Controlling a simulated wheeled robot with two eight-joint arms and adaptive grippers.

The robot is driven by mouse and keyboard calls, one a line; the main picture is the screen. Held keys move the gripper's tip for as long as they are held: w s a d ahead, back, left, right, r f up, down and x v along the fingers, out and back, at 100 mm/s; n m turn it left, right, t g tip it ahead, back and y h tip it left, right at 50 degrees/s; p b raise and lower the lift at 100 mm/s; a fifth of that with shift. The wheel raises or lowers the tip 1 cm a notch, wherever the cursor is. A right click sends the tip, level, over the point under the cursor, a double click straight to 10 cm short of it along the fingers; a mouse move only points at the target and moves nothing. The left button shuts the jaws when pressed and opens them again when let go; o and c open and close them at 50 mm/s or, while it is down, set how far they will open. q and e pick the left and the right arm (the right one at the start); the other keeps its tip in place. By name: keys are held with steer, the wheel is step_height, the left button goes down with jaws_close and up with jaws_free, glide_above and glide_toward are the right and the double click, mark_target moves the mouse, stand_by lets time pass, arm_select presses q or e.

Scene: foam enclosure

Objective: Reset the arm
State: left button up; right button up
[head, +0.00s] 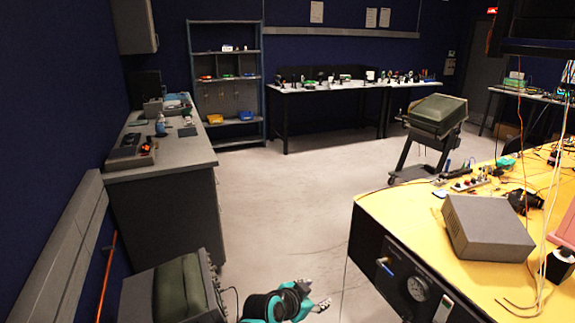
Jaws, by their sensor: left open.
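My left gripper (318,297) shows at the bottom middle of the head view, low over the pale floor. It is open, with nothing seen between its fingers. The teal and black wrist of my left arm is behind it, at the bottom edge. My right arm and right gripper are not in the picture.
A yellow-topped bench (400,204) with a grey box (486,227) stands close on the right. A green padded stool or case (179,290) is at bottom left, near my arm. A grey cabinet (160,206) lines the left wall. The floor (285,200) between is clear.

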arm_select(q)
steer(key=s+a+r+n+g+y, duration=0.1)
steer(key=s+a+n+y, duration=0.5)
steer(key=s+a, duration=1.5)
steer(key=a+n, duration=0.4)
steer(key=shift+s+a+g+y, duration=0.2)
steer(key=shift+s+g+y, duration=0.1)
steer(key=shift+s, duration=0.1)
steer(key=shift+d, duration=0.1)
